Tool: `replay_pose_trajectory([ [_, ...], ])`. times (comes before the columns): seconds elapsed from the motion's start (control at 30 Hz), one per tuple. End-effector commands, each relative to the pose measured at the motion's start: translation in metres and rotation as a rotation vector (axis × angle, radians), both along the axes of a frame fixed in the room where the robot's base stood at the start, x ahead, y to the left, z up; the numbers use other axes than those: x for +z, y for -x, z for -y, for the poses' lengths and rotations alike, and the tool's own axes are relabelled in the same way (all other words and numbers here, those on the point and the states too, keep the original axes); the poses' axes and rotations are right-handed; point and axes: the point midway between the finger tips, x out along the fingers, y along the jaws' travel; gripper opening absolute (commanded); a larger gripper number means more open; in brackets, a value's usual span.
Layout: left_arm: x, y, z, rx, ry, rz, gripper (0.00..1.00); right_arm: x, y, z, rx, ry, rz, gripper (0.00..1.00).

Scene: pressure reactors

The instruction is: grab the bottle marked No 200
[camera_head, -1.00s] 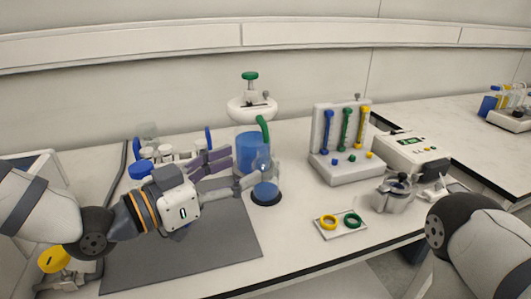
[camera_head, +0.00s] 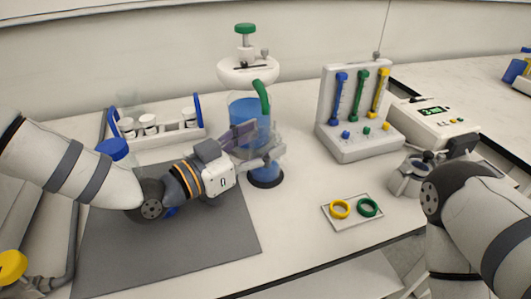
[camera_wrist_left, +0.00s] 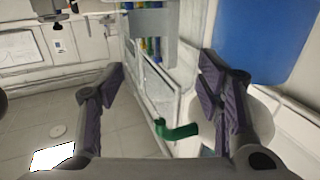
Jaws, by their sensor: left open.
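My left gripper (camera_head: 260,144) is open, with its purple-padded fingers apart in front of the large blue-liquid vessel (camera_head: 243,107). The fingers overlap the upper part of a small clear flask of blue liquid (camera_head: 266,173), which stands on a dark round base; I cannot tell whether they touch it. In the left wrist view the open fingers (camera_wrist_left: 162,72) show with nothing held, and a green bent tube (camera_wrist_left: 178,131) appears between them. White-capped bottles (camera_head: 148,123) stand in a rack at the back left. No 200 mark is readable on any bottle.
A white reactor head (camera_head: 248,70) with a green knob stands above the vessel. A panel of coloured tubes (camera_head: 351,110) and a meter box (camera_head: 432,121) stand to the right. A tray with two rings (camera_head: 353,211) lies near the front. The grey mat (camera_head: 170,255) is mostly clear.

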Motion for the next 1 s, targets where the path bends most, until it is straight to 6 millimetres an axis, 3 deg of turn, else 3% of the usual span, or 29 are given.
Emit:
replay_pose_trajectory([
  [0.1,0.0,-0.009,0.01,0.0,0.0,0.001,0.59,-0.001,0.001,0.0,0.0,0.0,-0.004,0.74],
  [0.33,0.001,-0.01,0.012,0.001,0.001,0.001,0.57,-0.001,0.001,0.0,0.0,0.0,-0.003,0.74],
  [0.5,0.001,-0.01,0.011,0.001,0.001,0.001,0.19,-0.001,0.001,0.0,0.0,0.0,-0.003,0.74],
  [0.57,0.001,-0.01,0.011,0.001,0.002,0.001,0.12,-0.001,0.001,0.0,0.0,0.0,-0.003,0.74],
  [0.8,0.004,-0.01,0.012,0.001,0.002,0.003,0.12,0.0,0.0,0.0,0.0,0.0,0.001,0.74],
  [1.0,0.023,-0.012,0.016,0.003,0.001,0.008,0.12,0.009,-0.009,0.0,0.0,-0.001,0.03,0.74],
])
